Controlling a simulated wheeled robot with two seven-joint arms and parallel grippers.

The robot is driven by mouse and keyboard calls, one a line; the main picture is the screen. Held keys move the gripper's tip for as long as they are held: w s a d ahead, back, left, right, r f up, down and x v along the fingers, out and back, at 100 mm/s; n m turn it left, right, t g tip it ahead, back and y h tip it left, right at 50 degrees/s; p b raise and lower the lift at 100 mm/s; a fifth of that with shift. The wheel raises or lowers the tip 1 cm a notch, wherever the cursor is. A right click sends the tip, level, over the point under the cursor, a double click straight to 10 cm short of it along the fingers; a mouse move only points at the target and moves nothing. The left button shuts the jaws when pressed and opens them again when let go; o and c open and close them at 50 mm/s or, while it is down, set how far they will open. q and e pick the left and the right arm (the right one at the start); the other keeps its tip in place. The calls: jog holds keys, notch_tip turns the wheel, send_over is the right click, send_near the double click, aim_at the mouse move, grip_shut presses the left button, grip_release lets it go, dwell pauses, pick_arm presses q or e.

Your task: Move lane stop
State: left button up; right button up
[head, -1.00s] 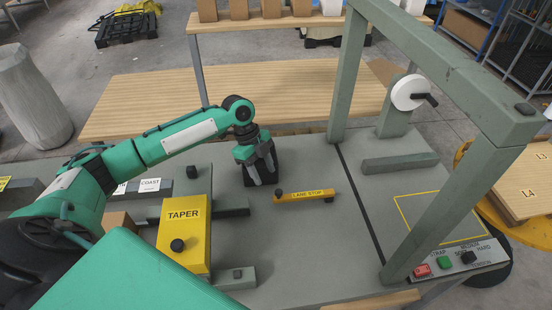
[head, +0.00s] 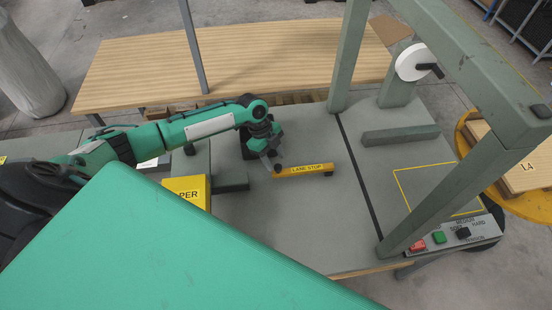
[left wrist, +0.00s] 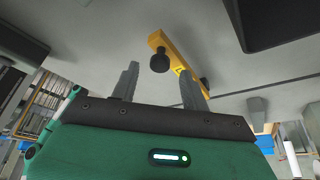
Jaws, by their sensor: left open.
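The lane stop (head: 308,169) is a yellow bar with black lettering and a dark knob at its left end, lying on the grey bench top. It also shows in the left wrist view (left wrist: 182,57), with its round black knob (left wrist: 160,61) just beyond and between the fingers. My left gripper (head: 272,163) is open and empty beside the knob end. Its two grey fingers (left wrist: 158,80) are apart in the left wrist view; I cannot tell whether either touches the knob. My right gripper is not in view.
A grey gate frame (head: 354,55) stands right of the lane stop, past a black line. A yellow taper block (head: 187,190) sits at the left. A grey bar (head: 400,135) and white roll (head: 411,62) are behind. Bench top in front of the lane stop is clear.

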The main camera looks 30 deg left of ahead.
pick_arm(q)
jog(key=shift+x, duration=1.25)
grip_shut()
